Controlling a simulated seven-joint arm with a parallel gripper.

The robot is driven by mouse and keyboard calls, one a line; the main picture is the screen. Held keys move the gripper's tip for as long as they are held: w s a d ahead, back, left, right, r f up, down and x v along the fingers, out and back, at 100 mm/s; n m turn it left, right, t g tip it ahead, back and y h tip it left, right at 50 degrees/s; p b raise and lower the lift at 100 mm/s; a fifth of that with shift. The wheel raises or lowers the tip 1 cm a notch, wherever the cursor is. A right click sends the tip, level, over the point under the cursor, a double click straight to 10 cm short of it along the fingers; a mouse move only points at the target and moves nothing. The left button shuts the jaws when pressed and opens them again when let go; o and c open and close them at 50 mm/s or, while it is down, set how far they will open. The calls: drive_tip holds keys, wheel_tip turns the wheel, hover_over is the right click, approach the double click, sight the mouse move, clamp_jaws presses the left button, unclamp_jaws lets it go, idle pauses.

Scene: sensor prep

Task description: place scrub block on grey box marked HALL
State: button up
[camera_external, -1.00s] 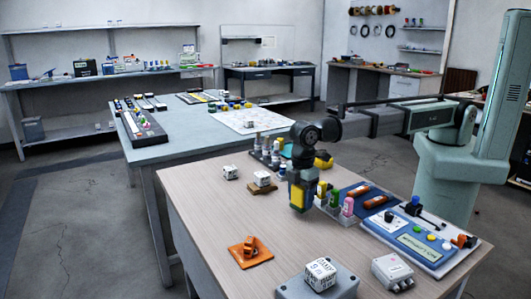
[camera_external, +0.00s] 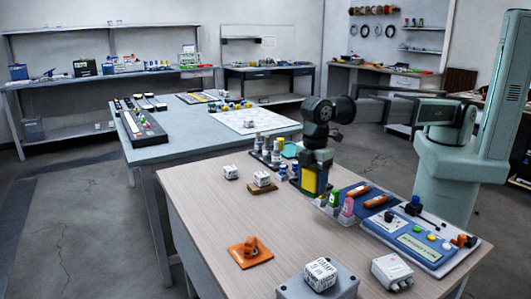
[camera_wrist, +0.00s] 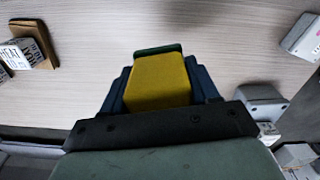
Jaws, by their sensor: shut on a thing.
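My gripper (camera_external: 309,190) is over the wooden table, among the small bottles, pointing down. It is shut on the scrub block (camera_wrist: 158,82), a yellow block with a dark green layer along its far edge in the wrist view. The block's yellow face (camera_external: 309,181) also shows between the fingers in the external view. I cannot tell how high it is above the table. A grey box (camera_external: 292,290) at the front edge carries a white lettered cube (camera_external: 320,274). A paler grey box (camera_external: 392,272) with a small label stands right of it; I cannot read HALL on either.
A blue tray (camera_external: 358,190) with orange pieces and a control panel (camera_external: 420,240) lie to the right. Bottles (camera_external: 347,207) stand close beside my gripper. A white cube (camera_external: 262,178) sits on a wooden block to the left. An orange plate (camera_external: 250,255) lies nearer; table between is clear.

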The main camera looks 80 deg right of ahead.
drive_tip(key=s+a+r+n, duration=0.2)
drive_tip(key=s+a+n, duration=0.1)
drive_tip(key=s+a, duration=1.3)
drive_tip(key=r+m, duration=0.2)
drive_tip(key=m, duration=0.3)
hover_over(395, 266)
drive_tip(key=shift+m, duration=0.3)
drive_tip(key=shift+f, duration=5)
drive_tip(key=shift+f, duration=0.15)
drive_tip(key=o, duration=1.1)
wheel_tip(395, 266, up, 12)
drive_tip(key=shift+r, duration=0.2)
